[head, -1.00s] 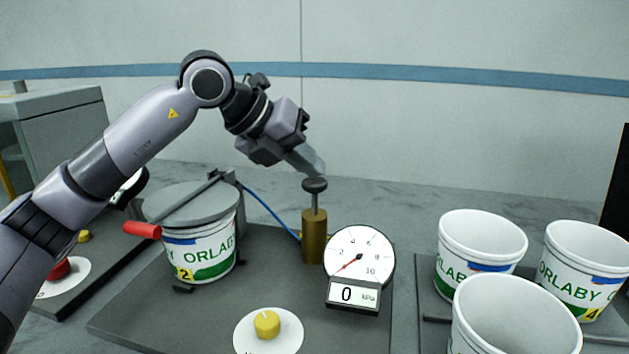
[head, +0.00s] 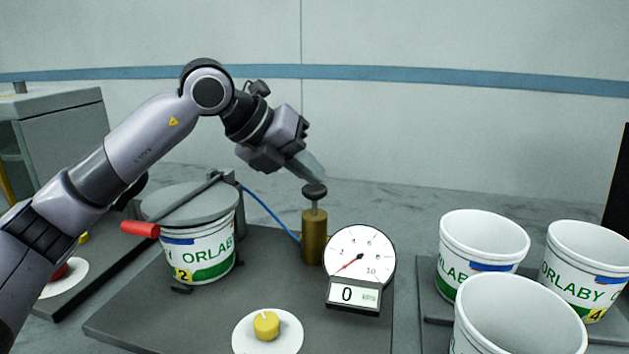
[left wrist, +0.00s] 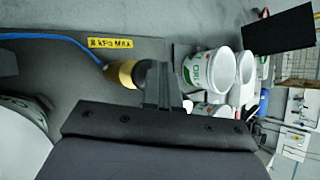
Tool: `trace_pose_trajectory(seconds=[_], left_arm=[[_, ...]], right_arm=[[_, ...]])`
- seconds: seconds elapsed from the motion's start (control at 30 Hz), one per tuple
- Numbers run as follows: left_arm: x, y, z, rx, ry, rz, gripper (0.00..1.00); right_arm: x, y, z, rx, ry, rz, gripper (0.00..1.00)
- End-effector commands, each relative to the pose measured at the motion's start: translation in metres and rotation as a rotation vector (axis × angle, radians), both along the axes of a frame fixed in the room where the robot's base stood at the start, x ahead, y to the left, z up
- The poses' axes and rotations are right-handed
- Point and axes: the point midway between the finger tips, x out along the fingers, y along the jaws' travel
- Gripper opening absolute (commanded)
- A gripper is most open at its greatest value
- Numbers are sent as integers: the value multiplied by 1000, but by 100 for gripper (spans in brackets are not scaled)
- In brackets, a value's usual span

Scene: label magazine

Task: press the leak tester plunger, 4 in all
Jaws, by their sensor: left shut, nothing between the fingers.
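The leak tester has a brass pump cylinder (head: 314,237) with a dark round plunger knob (head: 315,191) on a short rod. My left gripper (head: 315,178) is shut and empty, its fingertips pointing down at the knob and seeming to touch its top. In the left wrist view the shut fingers (left wrist: 162,88) cover part of the brass cylinder (left wrist: 122,73). The gauge (head: 359,256) has its needle at the low end, and its display (head: 352,295) reads 0 kPa. A tub marked 2 (head: 206,254) sits under the grey lid plate (head: 190,203). My right gripper is not in view.
A red-handled lever (head: 140,229) crosses the lid plate. A yellow knob (head: 267,325) stands at the front of the base plate (head: 215,310). Several white tubs (head: 482,240) stand at the right. A yellow label (left wrist: 110,43) reads kPa MAX.

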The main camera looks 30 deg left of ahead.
Motion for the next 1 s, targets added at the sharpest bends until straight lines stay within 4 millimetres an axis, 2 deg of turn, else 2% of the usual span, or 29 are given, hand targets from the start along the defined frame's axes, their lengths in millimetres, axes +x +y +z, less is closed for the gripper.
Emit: trace_pose_trajectory(seconds=[1.0], left_arm=[[0,0,-16,2,6,-2,0]], right_arm=[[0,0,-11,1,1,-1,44]])
